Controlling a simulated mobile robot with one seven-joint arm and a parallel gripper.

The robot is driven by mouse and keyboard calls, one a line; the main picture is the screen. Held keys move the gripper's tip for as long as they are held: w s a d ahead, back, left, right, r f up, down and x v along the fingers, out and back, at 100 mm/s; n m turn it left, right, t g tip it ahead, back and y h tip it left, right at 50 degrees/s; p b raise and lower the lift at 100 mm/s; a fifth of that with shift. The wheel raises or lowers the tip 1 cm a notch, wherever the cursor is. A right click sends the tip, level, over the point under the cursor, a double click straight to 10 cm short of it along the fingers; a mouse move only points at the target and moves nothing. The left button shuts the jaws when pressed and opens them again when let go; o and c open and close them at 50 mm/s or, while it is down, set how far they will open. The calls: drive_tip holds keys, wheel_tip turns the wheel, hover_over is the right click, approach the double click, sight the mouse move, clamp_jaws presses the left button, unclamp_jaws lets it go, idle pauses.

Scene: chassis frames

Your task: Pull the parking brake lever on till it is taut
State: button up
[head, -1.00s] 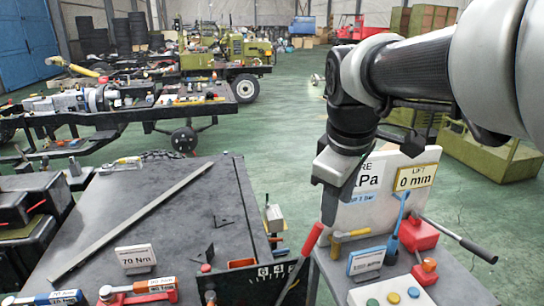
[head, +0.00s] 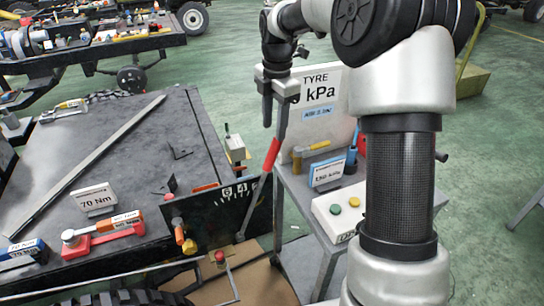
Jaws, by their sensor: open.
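The parking brake lever has a red grip (head: 271,155) and a grey shaft that runs down to the left. It leans up to the right beside a dark plate (head: 228,207) with white scale marks and the digits 6 and 4. My gripper (head: 274,112) points down just above the top of the red grip in the head view. Its jaws are open, and nothing shows held between them. The near finger ends close to the grip's upper end; I cannot tell whether they touch.
A grey side table (head: 293,190) with a tyre pressure board (head: 330,104) and a button box (head: 341,208) stands right of the lever. A black bench (head: 110,150) with a torque wrench (head: 105,234) is on the left. A cardboard sheet (head: 245,285) lies below.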

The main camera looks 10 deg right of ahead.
sight(272, 156)
drive_tip(key=f, duration=0.7)
drive_tip(key=f+b, duration=0.1)
drive_tip(key=f, duration=0.3)
drive_tip(key=shift+w+a+f, duration=0.15)
drive_tip(key=shift+w+f, duration=0.2)
drive_tip(key=shift+c, duration=0.5)
clamp_jaws()
